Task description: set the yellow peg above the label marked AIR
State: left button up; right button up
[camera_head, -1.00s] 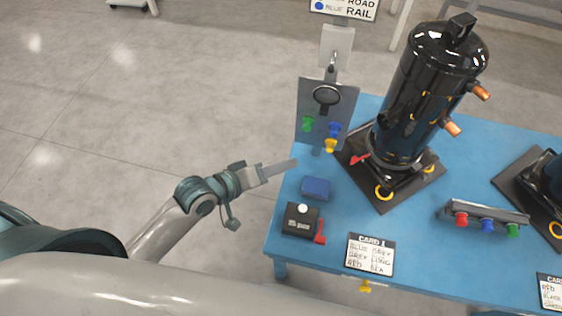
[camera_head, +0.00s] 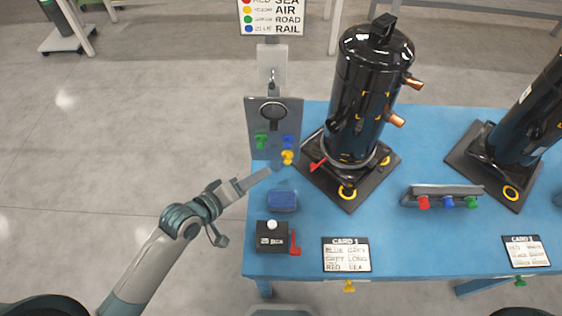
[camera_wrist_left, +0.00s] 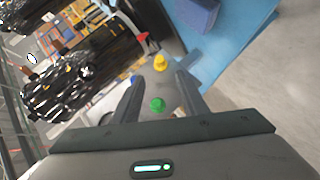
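A yellow peg (camera_head: 288,156) sits at the lower right of the grey upright panel (camera_head: 252,112). A green peg (camera_head: 261,140) and a blue peg (camera_head: 287,141) are above it. A sign (camera_head: 285,8) at the top lists AIR beside a yellow dot, with SEA, ROAD and RAIL. My left gripper (camera_head: 264,177) is just left of and below the yellow peg, pointing toward the panel. In the left wrist view its fingers (camera_wrist_left: 160,92) are apart and empty. The green peg (camera_wrist_left: 157,104) appears between them, and the yellow peg (camera_wrist_left: 160,62) lies beyond. My right gripper is not in view.
The blue table (camera_head: 440,235) holds a black compressor (camera_head: 368,95), a blue block (camera_head: 282,200), a black box (camera_head: 268,238) with a red part, Card 1 (camera_head: 346,255) and a rack (camera_head: 440,191) of coloured pegs. Another yellow peg (camera_head: 349,286) shows at the table's front edge.

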aim_at(285, 162)
pick_arm(q)
jog(key=p+x, duration=0.1)
jog(key=x, duration=1.1)
jog(key=shift+w+d+f+p, duration=0.2)
jog(key=shift+d+p, duration=0.1)
jog(key=shift+p, duration=0.1)
grip_shut()
